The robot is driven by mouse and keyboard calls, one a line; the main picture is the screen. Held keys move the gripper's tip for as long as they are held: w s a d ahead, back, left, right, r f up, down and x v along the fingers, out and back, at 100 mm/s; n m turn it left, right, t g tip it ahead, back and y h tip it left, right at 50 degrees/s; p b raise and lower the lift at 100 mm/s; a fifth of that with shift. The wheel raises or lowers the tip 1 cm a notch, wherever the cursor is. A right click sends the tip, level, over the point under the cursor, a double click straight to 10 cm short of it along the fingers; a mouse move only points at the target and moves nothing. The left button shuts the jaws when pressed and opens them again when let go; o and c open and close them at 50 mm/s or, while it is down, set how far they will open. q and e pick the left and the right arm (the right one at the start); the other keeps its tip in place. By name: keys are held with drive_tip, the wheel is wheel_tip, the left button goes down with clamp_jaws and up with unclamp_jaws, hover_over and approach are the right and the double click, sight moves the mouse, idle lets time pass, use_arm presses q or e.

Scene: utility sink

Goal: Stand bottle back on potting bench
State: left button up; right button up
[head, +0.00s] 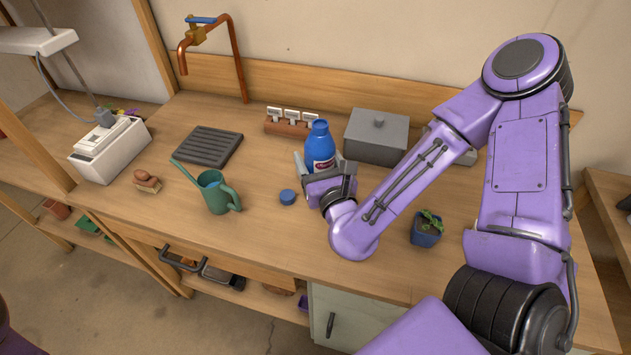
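A blue bottle (320,143) with a red and white label stands upright, or nearly so, on the wooden potting bench (265,235) in the head view. My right gripper (321,162) is at the bottle, with one grey finger at its left side and the other near its right side. Whether the fingers press on the bottle is unclear. The bottle's lower part and base are hidden behind the gripper, so I cannot tell if it touches the bench. A small blue cap (287,197) lies on the bench to the left. My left gripper is not in view.
A green watering can (216,192), a dark slatted tray (208,147) and a brush (147,182) are to the left. A grey lidded box (376,137) and a label rack (291,121) stand behind. A potted plant (426,230) sits near my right arm. The front middle is clear.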

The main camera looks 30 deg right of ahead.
drive_tip(key=w+d+f+b, duration=0.1)
drive_tip(key=b, duration=0.2)
drive_tip(key=shift+w+f, duration=0.1)
drive_tip(key=shift+f, duration=0.05)
drive_tip(key=w+d+f, duration=0.1)
drive_tip(key=w+f, duration=0.1)
drive_tip(key=f, duration=0.1)
drive_tip(key=w+d+f+b, duration=0.1)
drive_tip(key=w+f, duration=0.1)
drive_tip(key=f, duration=0.1)
drive_tip(key=w+d+f, duration=0.1)
drive_tip(key=w+f, duration=0.1)
drive_tip(key=f, duration=0.1)
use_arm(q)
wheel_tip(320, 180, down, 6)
use_arm(e)
drive_tip(key=shift+s+r, duration=0.1)
drive_tip(key=shift+s, duration=0.1)
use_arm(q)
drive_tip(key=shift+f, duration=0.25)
use_arm(e)
drive_tip(key=shift+f+b, duration=0.3)
drive_tip(key=shift+b, duration=0.15)
drive_tip(key=o, duration=1.3)
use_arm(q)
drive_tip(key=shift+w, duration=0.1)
use_arm(e)
drive_tip(key=shift+r, duration=0.1)
